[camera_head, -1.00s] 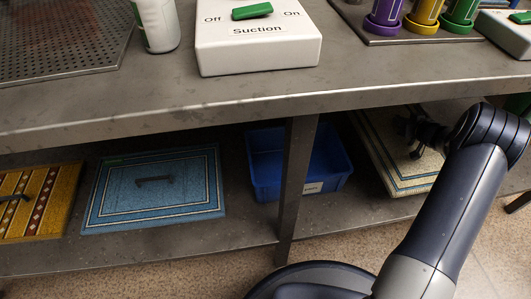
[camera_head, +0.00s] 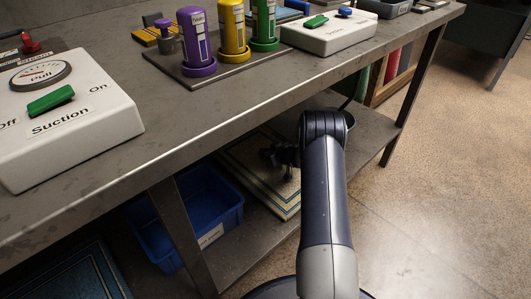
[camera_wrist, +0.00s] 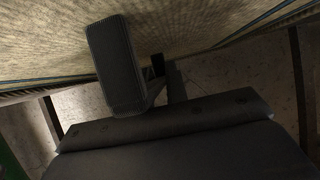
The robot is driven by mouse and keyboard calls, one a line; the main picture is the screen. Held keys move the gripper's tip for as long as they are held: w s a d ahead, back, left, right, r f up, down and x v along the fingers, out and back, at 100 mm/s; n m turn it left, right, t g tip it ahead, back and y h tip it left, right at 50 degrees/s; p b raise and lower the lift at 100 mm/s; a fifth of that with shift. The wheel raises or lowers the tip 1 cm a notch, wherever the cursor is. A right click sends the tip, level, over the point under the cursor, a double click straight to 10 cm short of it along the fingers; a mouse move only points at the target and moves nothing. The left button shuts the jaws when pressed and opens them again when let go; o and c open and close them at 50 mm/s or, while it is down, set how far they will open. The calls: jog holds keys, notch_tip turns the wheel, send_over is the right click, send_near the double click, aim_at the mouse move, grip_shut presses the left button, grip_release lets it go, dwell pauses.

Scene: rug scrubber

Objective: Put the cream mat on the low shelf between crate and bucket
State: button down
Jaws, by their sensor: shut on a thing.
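The cream mat (camera_head: 245,156), with dark blue and light border lines, is at the low shelf (camera_head: 245,250) under the bench, right of the blue crate (camera_head: 190,225). I cannot tell whether it rests fully on the shelf. My gripper (camera_head: 284,158) is over the mat's right part, shut on it. In the wrist view, the mat (camera_wrist: 215,25) fills the top, close to my gripper's fingers (camera_wrist: 138,70); the gripped part is hidden.
A bench leg (camera_head: 182,230) stands in front of the crate. The bench top (camera_head: 190,135) overhangs the shelf. A blue mat (camera_head: 75,275) lies at the lower left. Bottles and suction boxes stand on top. The floor to the right is clear.

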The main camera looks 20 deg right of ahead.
jog(key=shift+f, duration=0.15)
jog(key=shift+f, duration=0.15)
jog(key=c, duration=1.4)
grip_release()
jog(key=shift+r, duration=0.2)
jog(key=shift+s+d, duration=0.2)
jog(key=shift+s, duration=0.1)
jog(key=b+v, duration=0.2)
jog(key=v, duration=0.9)
jog(key=shift+s+r, duration=0.1)
jog(key=shift+r, duration=0.05)
